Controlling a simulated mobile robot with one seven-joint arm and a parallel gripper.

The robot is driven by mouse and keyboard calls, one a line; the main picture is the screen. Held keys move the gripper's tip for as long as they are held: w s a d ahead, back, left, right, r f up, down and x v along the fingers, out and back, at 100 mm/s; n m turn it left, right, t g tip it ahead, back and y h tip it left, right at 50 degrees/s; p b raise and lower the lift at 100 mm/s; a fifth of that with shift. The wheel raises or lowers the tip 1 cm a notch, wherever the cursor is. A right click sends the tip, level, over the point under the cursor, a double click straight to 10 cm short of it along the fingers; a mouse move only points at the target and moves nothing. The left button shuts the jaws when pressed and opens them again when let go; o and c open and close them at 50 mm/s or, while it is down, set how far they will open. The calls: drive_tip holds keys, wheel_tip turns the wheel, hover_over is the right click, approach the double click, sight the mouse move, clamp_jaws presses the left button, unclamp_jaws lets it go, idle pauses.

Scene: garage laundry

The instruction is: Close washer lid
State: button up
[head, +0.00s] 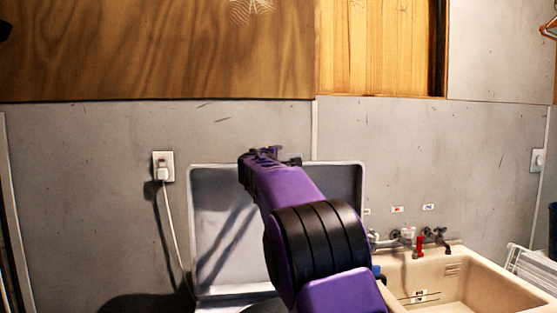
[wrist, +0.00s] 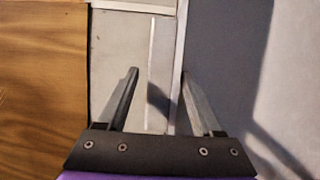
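The washer lid (head: 213,235) is a grey-white panel with a rim. It stands raised, nearly upright, in front of the wall in the head view. My purple arm reaches up across it, and my gripper (head: 270,153) is by the lid's top edge. In the wrist view my gripper (wrist: 160,72) is open, its two fingers apart with nothing held. The lid (wrist: 228,50) fills the right side there, and its pale rim runs by the right finger. I cannot tell whether that finger touches it. The washer body is mostly hidden below the frame and behind my arm.
A beige sink (head: 480,285) with faucets (head: 408,238) stands right of the washer. A plug and white cord (head: 170,215) hang on the wall at left. A white rack (head: 530,265) is at far right. Wood panelling (head: 160,50) covers the upper wall.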

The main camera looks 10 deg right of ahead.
drive_tip(key=c, duration=0.9)
drive_tip(key=shift+r, duration=0.15)
clamp_jaws()
